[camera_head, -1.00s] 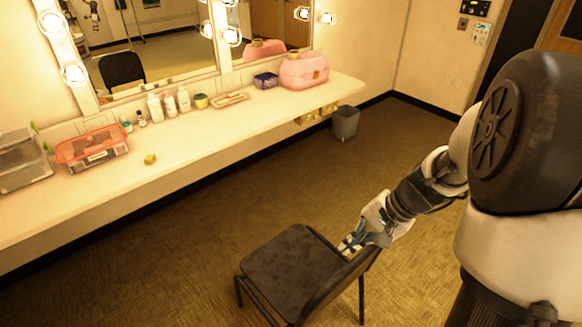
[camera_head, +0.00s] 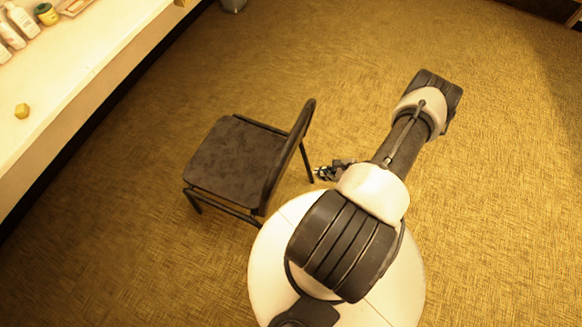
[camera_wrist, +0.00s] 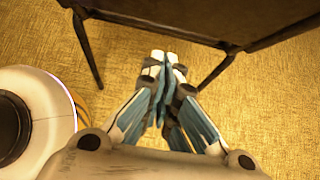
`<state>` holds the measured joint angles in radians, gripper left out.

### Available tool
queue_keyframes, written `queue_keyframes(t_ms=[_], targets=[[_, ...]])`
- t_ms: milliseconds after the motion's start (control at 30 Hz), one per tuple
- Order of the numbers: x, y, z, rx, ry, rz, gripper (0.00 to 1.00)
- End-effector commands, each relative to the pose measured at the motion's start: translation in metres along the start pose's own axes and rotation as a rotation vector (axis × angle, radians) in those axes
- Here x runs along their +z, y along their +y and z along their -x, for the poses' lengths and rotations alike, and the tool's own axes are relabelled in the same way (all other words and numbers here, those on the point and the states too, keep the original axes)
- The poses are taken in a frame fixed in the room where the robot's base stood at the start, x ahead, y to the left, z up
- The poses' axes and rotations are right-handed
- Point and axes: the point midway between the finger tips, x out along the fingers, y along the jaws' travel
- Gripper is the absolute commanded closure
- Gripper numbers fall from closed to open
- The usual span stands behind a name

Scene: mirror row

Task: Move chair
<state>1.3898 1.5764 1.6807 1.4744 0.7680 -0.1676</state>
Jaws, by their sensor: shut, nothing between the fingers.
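The chair (camera_head: 238,158) is dark, with a flat seat and a slim backrest, and stands upright on the carpet. Its seat faces the counter and its backrest is on the side of my arm. In the head view my gripper (camera_head: 322,172) is low beside the backrest and a chair leg, partly hidden by my arm. In the wrist view my gripper (camera_wrist: 164,62) is shut and empty, its fingertips together over bare carpet. The chair's dark underside or back (camera_wrist: 205,18) and two legs show just beyond the fingertips, apart from them.
A grey bin (camera_head: 233,4) stands at the top edge. Carpet beyond and right of the chair is clear.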

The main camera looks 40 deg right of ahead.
Motion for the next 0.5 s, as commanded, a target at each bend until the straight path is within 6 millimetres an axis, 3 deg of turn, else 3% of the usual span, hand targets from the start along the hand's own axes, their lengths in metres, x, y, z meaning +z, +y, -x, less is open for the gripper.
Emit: queue_keyframes(t_ms=[167,500], targets=[[-0.003,0.002,-0.021,0.001,0.0,-0.006,1.0],[-0.004,0.002,-0.093,0.002,0.001,-0.003,1.0]])
